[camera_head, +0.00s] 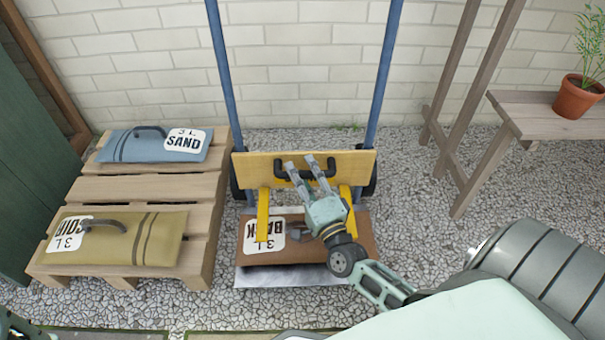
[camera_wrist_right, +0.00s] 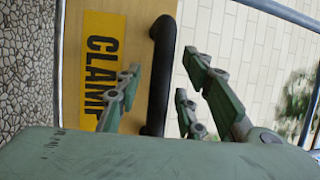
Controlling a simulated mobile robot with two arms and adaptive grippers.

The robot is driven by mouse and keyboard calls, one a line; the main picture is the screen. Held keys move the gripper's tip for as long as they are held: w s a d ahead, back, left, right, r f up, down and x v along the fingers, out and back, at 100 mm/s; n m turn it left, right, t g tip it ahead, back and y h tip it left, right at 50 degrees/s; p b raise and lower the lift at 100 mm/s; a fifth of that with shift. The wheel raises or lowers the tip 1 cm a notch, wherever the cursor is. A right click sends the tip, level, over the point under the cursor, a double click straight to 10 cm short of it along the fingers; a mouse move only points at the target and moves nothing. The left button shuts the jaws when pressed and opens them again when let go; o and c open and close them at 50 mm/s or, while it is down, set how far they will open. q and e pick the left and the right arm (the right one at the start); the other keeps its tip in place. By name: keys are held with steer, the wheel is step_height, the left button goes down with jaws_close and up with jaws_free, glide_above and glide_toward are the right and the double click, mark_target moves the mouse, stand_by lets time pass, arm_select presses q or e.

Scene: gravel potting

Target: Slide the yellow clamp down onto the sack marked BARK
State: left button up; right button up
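The yellow clamp (camera_head: 247,172) is a wide board with a black handle (camera_head: 325,172) and two yellow arms, set across blue rails. Its CLAMP label (camera_wrist_right: 100,65) shows in the right wrist view. The brown BARK sack (camera_head: 310,252) lies below it on a grey metal plate (camera_head: 290,277), its label upside down. The clamp's left arm overlaps the label in view; I cannot tell whether it touches the sack. My right gripper (camera_head: 302,164) is open at the handle. In the wrist view the handle (camera_wrist_right: 160,75) stands between the fingers.
A pallet (camera_head: 150,188) at left bears a blue SAND sack (camera_head: 140,148) and a tan sack (camera_head: 160,235). A wooden bench (camera_head: 530,125) with a potted plant (camera_head: 578,97) stands at right. A brick wall (camera_head: 300,80) is behind. Gravel shows between cart and bench.

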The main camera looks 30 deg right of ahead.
steer(key=shift+s, duration=0.2)
steer(key=v, duration=1.1)
steer(key=shift+s, duration=0.3)
